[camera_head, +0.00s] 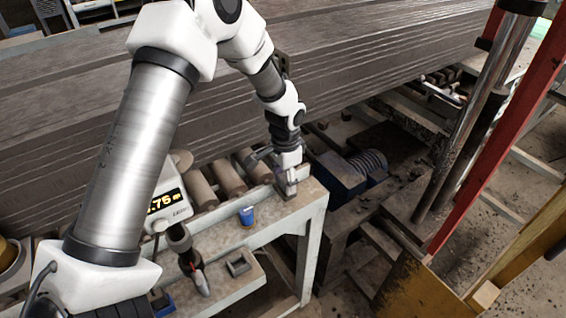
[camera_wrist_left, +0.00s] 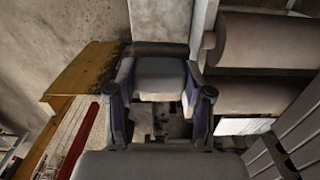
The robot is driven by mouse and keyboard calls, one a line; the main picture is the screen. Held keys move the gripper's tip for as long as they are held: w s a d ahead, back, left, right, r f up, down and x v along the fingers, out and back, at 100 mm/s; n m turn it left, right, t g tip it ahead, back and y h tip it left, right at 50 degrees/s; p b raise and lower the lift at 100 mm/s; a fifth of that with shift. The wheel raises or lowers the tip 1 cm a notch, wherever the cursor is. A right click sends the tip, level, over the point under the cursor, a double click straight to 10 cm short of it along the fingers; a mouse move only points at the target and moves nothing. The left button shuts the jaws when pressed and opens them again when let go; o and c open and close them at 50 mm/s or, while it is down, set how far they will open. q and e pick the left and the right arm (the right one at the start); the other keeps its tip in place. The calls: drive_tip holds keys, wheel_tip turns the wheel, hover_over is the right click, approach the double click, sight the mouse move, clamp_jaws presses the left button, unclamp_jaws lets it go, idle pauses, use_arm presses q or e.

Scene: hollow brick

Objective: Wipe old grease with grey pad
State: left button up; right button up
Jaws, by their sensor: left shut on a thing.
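My left gripper (camera_head: 288,186) is at the far right end of the pale bench top, low over its corner. In the left wrist view its two fingers (camera_wrist_left: 160,103) are shut on a grey pad (camera_wrist_left: 160,80), which spans the gap between them. In the head view the pad is mostly hidden by the gripper. Dark marks show on the pale surface below the fingers in the wrist view; I cannot tell whether they are old grease. My right gripper is not in view.
A row of brown rollers (camera_head: 229,177) lies behind the bench top (camera_head: 222,239). A blue cup (camera_head: 247,215) stands near its front edge. A digital display (camera_head: 166,203) stands left. A small grey block (camera_head: 239,266) rests on the lower shelf. A red post (camera_head: 500,125) rises at right.

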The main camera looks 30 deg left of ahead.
use_arm(q)
drive_tip(key=r, duration=0.1)
drive_tip(key=r+p, duration=0.2)
drive_tip(key=shift+s+a, duration=0.15)
drive_tip(key=shift+s, duration=0.1)
drive_tip(key=shift+r, duration=0.35)
drive_tip(key=shift+w, duration=0.15)
drive_tip(key=shift+f, duration=0.15)
